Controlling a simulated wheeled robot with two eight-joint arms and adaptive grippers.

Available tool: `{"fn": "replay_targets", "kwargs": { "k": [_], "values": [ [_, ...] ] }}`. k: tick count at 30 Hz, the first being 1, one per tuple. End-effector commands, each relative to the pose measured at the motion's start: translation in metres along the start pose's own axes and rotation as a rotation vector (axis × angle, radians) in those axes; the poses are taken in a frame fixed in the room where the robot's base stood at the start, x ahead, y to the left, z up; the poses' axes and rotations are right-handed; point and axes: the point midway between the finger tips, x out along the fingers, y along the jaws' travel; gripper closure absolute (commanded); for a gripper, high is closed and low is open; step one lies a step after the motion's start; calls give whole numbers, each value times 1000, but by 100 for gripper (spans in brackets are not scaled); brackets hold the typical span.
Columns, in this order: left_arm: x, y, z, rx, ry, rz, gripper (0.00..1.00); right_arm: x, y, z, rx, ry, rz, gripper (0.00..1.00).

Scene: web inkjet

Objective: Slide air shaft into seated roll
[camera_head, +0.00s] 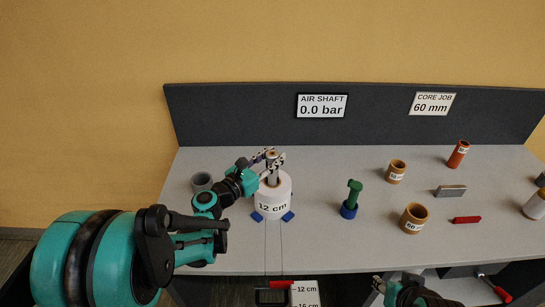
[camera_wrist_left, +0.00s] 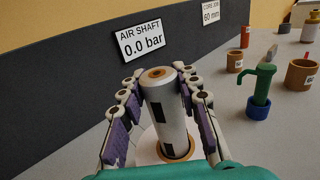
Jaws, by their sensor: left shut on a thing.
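The air shaft (camera_wrist_left: 167,115) is a grey cylinder with dark patches and a copper-coloured top. In the left wrist view, the fingers of my left gripper (camera_wrist_left: 160,100) flank the shaft. The roll's brown core ring (camera_wrist_left: 179,153) shows around the shaft's lower end; how deep the shaft sits is hidden. The roll stands on the table between blue blocks (camera_head: 288,216). My right gripper (camera_head: 385,285) is at the bottom edge, its fingers unclear.
To the right stand a green handled tool on a blue base (camera_head: 351,199), brown core rings (camera_head: 413,219) and an orange tube (camera_head: 458,154). A grey block (camera_head: 450,191) and a red bar (camera_head: 467,219) lie near. A dark panel (camera_head: 240,115) backs the table.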

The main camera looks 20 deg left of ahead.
Motion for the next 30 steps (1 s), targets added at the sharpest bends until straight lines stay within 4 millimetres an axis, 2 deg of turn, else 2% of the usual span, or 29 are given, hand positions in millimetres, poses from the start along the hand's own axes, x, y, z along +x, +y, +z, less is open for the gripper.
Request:
{"fn": "replay_targets", "kwargs": {
  "k": [30],
  "values": [
    [0,0,-24,-1,-1,0,100,18,0,13,0,0,0,60]
  ]
}}
